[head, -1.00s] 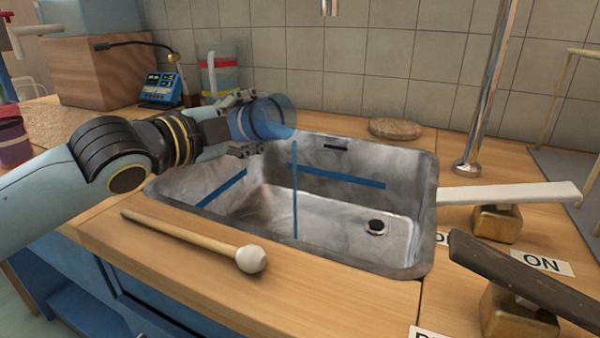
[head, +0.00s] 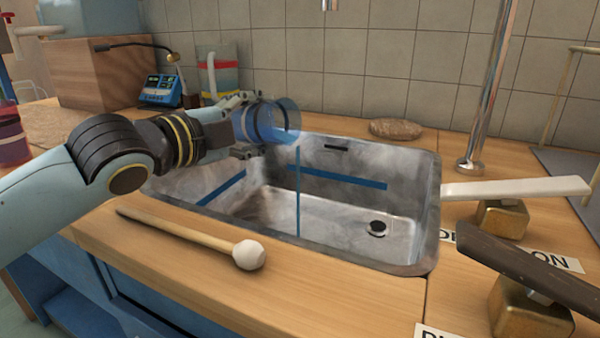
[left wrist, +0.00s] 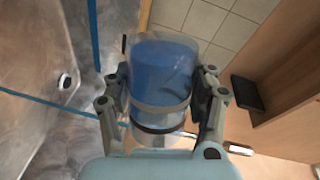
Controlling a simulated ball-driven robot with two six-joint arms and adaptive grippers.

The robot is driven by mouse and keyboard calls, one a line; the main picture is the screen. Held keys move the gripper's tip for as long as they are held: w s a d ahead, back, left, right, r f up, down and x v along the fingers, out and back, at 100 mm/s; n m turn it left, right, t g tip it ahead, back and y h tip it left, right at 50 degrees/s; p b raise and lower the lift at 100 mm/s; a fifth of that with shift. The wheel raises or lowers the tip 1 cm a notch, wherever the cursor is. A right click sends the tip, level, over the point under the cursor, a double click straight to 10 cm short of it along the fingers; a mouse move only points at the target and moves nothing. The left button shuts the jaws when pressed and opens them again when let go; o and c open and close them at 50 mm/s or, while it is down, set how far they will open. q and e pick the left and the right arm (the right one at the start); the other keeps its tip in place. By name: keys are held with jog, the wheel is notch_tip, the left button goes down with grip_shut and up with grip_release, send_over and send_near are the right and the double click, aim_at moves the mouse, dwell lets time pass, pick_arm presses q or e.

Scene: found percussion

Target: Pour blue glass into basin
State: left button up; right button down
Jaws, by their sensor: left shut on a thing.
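The blue glass (head: 270,122) is a clear cylinder with dark bands and blue liquid inside. My left gripper (head: 245,125) is shut around it and holds it on its side above the basin's back-left corner, mouth to the right. In the left wrist view the glass (left wrist: 162,75) sits between both fingers and blue fills much of it. The basin (head: 345,215) is a grey metal sink with blue stripes on its walls. A thin upright blue line stands below the glass mouth; I cannot tell whether it is a stripe or liquid. My right gripper is out of view.
A mallet (head: 195,235) lies on the wooden counter before the basin. Two levers, one white (head: 515,188) and one dark (head: 530,265), stand at the right. A flat stone (head: 396,128) and a metal pipe (head: 485,100) are behind. A banded jug (head: 217,75) stands behind the gripper.

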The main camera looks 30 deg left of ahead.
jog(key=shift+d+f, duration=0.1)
pick_arm(q)
jog(key=shift+d+b, duration=0.2)
jog(key=shift+b, duration=0.15)
jog(key=shift+m, duration=0.3)
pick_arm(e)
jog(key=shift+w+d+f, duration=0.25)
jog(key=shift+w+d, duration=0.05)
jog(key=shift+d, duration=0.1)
pick_arm(q)
jog(key=shift+d, duration=0.1)
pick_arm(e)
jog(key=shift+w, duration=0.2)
pick_arm(q)
jog(key=shift+d+r+m+b, duration=0.1)
jog(key=shift+r+m+b, duration=0.2)
jog(key=shift+m, duration=0.1)
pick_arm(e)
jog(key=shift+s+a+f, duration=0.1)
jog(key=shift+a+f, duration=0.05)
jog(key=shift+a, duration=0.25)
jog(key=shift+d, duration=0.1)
pick_arm(q)
jog(key=shift+d+r+m+y, duration=0.1)
jog(key=shift+r+m+y, duration=0.1)
jog(key=shift+m+y, duration=0.15)
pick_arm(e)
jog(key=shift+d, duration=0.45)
